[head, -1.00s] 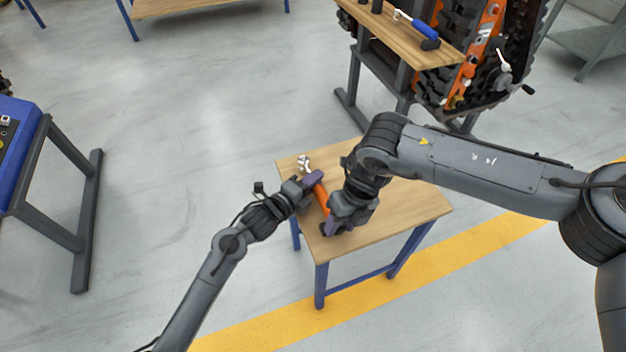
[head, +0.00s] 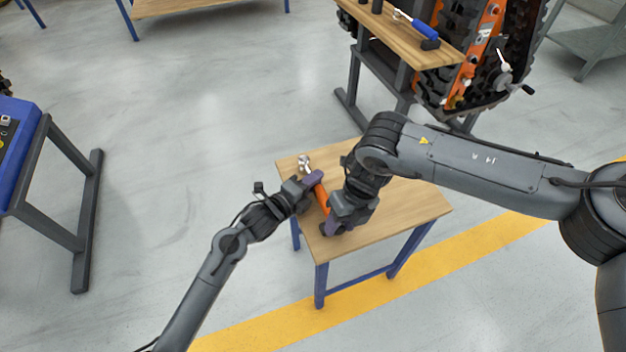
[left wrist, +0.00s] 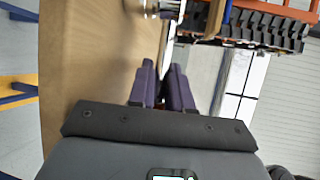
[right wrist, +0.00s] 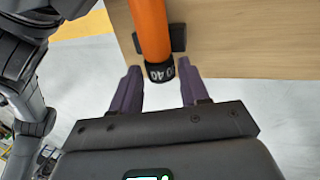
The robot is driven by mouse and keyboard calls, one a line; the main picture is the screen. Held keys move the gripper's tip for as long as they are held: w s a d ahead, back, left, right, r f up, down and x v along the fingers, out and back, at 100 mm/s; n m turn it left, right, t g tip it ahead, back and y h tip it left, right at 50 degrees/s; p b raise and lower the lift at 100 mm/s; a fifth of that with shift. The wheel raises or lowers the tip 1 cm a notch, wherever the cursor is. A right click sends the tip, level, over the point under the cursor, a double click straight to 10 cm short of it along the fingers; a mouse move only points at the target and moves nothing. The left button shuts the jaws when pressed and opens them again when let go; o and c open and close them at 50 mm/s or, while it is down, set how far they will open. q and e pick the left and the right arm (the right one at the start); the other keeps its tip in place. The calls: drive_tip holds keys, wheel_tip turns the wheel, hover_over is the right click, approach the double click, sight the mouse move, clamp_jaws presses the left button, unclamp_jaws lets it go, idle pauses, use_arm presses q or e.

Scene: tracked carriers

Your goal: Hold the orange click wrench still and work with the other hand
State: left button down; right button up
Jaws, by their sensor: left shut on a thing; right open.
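The orange click wrench (head: 321,196) lies over the small wooden table, its silver head (head: 304,163) at the far left. My left gripper (head: 315,179) is shut on the wrench near its head. In the left wrist view its purple fingers (left wrist: 161,68) are close together, and what lies between them is hard to see. My right gripper (head: 336,226) is open at the near end of the handle. In the right wrist view the orange handle (right wrist: 150,28) ends in a dark marked collar (right wrist: 160,71) between the spread fingertips. I cannot tell whether they touch it.
A black block (right wrist: 178,38) sits under the handle on the small table (head: 410,205). The table's right side is clear. Behind stands a wooden bench (head: 425,55) with a blue-handled tool (head: 424,29), beside an orange tracked carrier (head: 480,55). A blue-topped stand (head: 15,150) is at left.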

drive_tip(key=shift+v, duration=2.45)
drive_tip(key=shift+x, duration=2.6)
drive_tip(key=c, duration=0.7)
drive_tip(key=o, duration=0.7)
drive_tip(key=shift+r, duration=0.15)
